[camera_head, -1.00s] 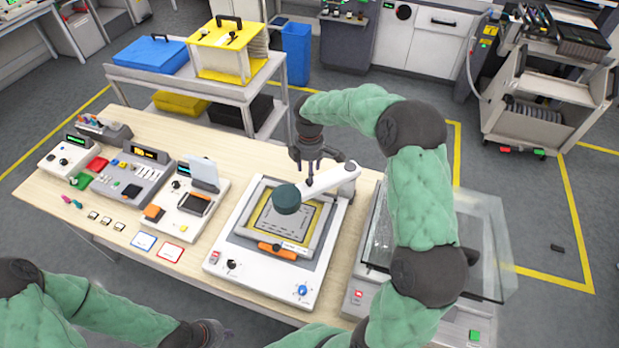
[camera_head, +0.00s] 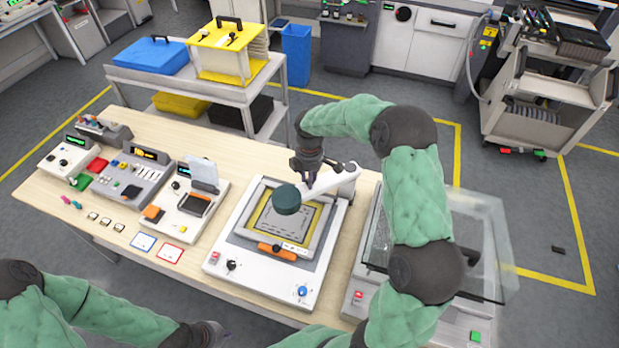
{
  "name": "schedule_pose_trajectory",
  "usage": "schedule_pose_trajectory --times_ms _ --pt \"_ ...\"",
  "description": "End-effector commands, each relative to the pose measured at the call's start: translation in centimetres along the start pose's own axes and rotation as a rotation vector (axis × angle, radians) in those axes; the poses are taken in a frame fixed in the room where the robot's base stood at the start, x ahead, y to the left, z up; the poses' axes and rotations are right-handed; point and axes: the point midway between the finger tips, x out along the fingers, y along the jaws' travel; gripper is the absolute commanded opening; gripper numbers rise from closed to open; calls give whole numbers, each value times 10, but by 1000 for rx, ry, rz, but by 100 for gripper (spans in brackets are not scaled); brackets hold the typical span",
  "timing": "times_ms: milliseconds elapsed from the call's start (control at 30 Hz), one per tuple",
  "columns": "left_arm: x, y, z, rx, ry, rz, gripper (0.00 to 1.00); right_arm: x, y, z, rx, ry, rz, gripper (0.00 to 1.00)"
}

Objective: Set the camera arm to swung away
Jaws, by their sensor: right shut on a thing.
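The white camera arm (camera_head: 338,181) reaches from the back right corner of the stencil printer (camera_head: 219,267) to the left. Its dark green camera head (camera_head: 287,199) hangs over the framed stencil (camera_head: 263,237). My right gripper (camera_head: 308,180) points down from above and is shut on the camera arm just behind the camera head. The fingertips are partly hidden against the arm. My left gripper (camera_head: 217,332) is at the bottom edge, low and away from the printer; its fingers are too small and cut off to judge.
A glass-lidded machine (camera_head: 480,235) stands right of the printer. Left on the bench are a device with an upright panel (camera_head: 203,172) and grey consoles (camera_head: 135,178). A trolley (camera_head: 200,87) with a yellow box stands behind. The wooden bench behind the printer is clear.

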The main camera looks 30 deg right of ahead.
Motion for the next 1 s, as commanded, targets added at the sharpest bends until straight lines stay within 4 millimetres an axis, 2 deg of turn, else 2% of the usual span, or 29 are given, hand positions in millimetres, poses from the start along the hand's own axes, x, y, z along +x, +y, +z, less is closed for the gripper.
schedule_pose_trajectory --times_ms 267,467,700,1000 --pt "0 0 0 0 0 0 0 0 5 -2 34 0 0 0" --pt "-2 1 0 0 0 0 0 0 22 -7 137 0 0 0" --pt "-4 1 0 0 0 0 0 0 54 -12 338 1 1 0" --pt "-8 3 0 0 0 0 0 -1 95 -9 597 1 2 0"
